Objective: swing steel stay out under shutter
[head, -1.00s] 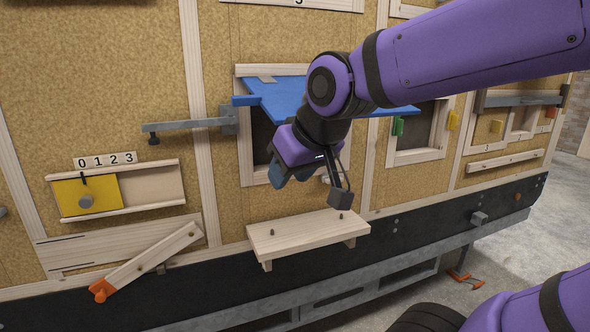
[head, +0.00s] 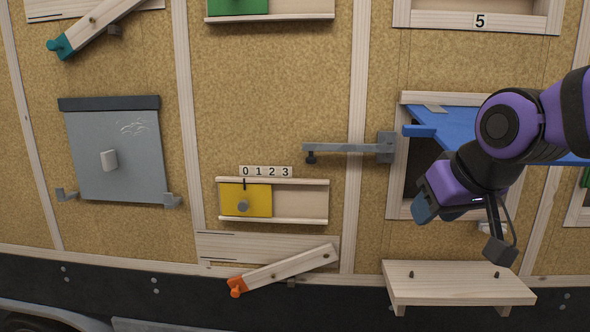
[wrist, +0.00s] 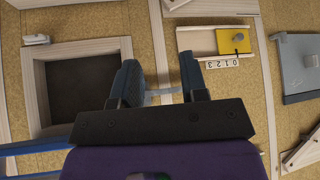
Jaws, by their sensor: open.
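The steel stay (head: 345,148) is a grey flat bar lying level against the wall, with a dark knob under its left end. Its right end meets a grey bracket (head: 386,147) beside the window opening. The blue shutter (head: 455,118) stands raised and sticks out from the wall over the opening; my arm hides part of it. My gripper (head: 427,205) is in front of the opening, below the shutter and lower right of the stay. In the wrist view my gripper (wrist: 160,88) is open and empty, and part of the stay (wrist: 160,93) shows behind the gap between the fingers.
A wooden shelf (head: 458,278) with two dark pegs juts out below my gripper. Left of it are a yellow sliding panel (head: 258,205), a wooden arm with an orange end (head: 285,270) and a grey flap (head: 115,140).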

